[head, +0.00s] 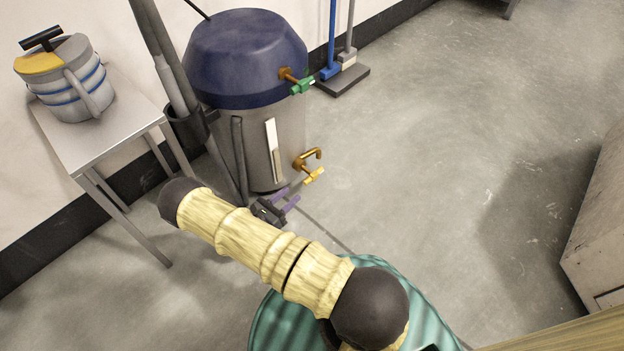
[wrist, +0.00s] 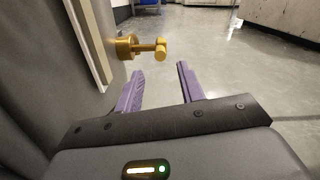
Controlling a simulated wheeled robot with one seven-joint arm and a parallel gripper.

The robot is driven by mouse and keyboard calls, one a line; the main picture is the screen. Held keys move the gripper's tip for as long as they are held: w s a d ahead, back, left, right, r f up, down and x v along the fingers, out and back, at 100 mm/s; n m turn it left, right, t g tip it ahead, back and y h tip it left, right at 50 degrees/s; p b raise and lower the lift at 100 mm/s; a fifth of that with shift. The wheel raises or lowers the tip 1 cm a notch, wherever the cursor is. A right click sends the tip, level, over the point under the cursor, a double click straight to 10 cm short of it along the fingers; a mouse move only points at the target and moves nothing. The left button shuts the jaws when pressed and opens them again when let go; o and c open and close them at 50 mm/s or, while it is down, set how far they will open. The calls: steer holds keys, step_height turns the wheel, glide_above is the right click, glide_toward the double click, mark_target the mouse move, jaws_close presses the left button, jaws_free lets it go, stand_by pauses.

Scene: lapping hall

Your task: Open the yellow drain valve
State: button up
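The yellow drain valve (head: 314,177) is low on the front of a steel tank with a dark blue top, beside a curved brass spout (head: 309,157). In the wrist view a gold-yellow fitting (wrist: 159,48) sticks out from the tank wall to the right. My gripper (head: 289,197) is below and left of the valve in the head view, close to the tank's foot. In the wrist view my gripper (wrist: 161,72) shows two purple fingers spread apart with nothing between them. The fitting appears just above and beyond the fingertips, apart from them.
The tank (head: 245,55) also has a green-handled tap (head: 301,87) higher up. A metal side table (head: 105,135) with a grey jug (head: 75,85) stands to the left. The floor right of the tank is clear up to a cabinet (head: 600,220).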

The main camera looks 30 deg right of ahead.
mark_target(312, 175)
steer(key=b+x, duration=0.5)
steer(key=x, duration=0.6)
steer(key=shift+d+f, duration=0.1)
steer(key=shift+d, duration=0.2)
steer(key=shift+a, duration=0.1)
jaws_close()
